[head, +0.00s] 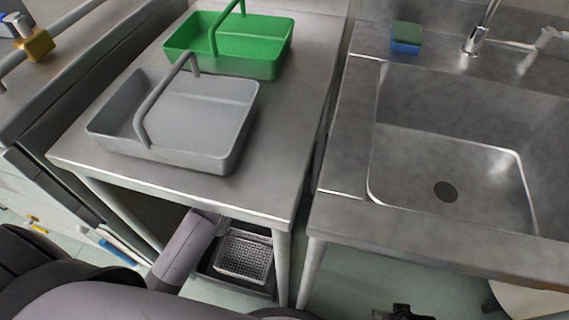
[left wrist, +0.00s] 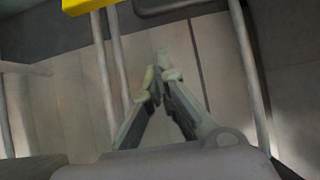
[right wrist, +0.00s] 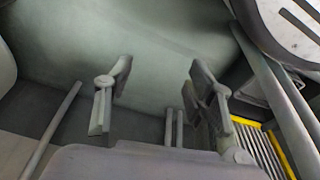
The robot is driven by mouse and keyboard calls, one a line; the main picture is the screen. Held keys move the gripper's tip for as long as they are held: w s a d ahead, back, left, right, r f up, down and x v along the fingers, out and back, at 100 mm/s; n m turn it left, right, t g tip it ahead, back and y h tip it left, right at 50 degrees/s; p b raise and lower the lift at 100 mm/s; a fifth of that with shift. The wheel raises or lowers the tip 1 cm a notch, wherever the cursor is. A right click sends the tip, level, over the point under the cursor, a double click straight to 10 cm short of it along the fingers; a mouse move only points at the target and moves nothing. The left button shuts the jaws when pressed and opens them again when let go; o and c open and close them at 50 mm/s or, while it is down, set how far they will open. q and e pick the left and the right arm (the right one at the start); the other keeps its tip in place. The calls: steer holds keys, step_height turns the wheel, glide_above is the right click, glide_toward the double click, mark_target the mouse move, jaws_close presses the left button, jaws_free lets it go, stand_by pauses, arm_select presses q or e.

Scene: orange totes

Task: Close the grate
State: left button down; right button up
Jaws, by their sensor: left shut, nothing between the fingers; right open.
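A metal mesh grate or basket (head: 244,256) sits low under the left steel table, in a dark surround; I cannot tell whether it is open or closed. A slatted grey grate with a yellow edge (right wrist: 262,148) shows at the lower right of the right wrist view; I cannot tell whether it is the same thing. My left gripper (left wrist: 157,78) is shut and empty, its fingertips together above a panelled grey surface. In the head view my left forearm reaches beside the table leg and its gripper is hidden. My right gripper (right wrist: 155,88) is open and empty over the greenish floor.
A grey basin (head: 195,120) and a green basin (head: 265,66) stand on the left table (head: 270,175). A steel sink (head: 440,150) with a sponge (head: 406,38) is at the right. Table legs (head: 282,265) stand near the mesh. Thin poles flank my left gripper.

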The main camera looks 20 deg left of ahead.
arm_select(q)
steer(key=shift+w+f+b, duration=0.65)
steer(key=shift+w+f, duration=0.15)
steer(key=shift+f, duration=0.25)
steer(key=shift+w+f+b, duration=0.6)
steer(key=shift+w+f, duration=0.25)
steer(key=shift+f, duration=0.25)
steer(key=shift+w+f+b, duration=0.65)
steer(key=shift+w+f, duration=0.15)
steer(key=shift+f, duration=0.25)
arm_select(e)
steer(key=w+v, duration=0.3)
steer(key=v, duration=0.9)
steer(key=shift+s+r+t, duration=0.3)
steer(key=shift+s+r, duration=0.15)
steer(key=shift+r, duration=0.3)
steer(key=shift+a, duration=0.1)
